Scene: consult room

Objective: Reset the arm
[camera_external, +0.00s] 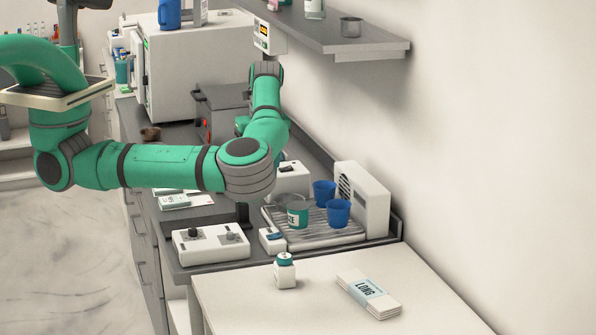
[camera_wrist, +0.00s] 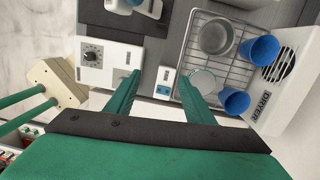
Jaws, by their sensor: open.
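My gripper (camera_wrist: 160,80) shows in the wrist view as two green fingers spread apart, with nothing held between them. It points down over the counter, between a white control box (camera_wrist: 105,62) with a black dial and a wire rack (camera_wrist: 192,58). In the external view my green arm (camera_external: 150,167) reaches from the left over the counter, bends at a grey-banded elbow, and rises behind it. The gripper's fingertips cannot be made out there.
A shelf (camera_external: 330,35) overhangs the counter.

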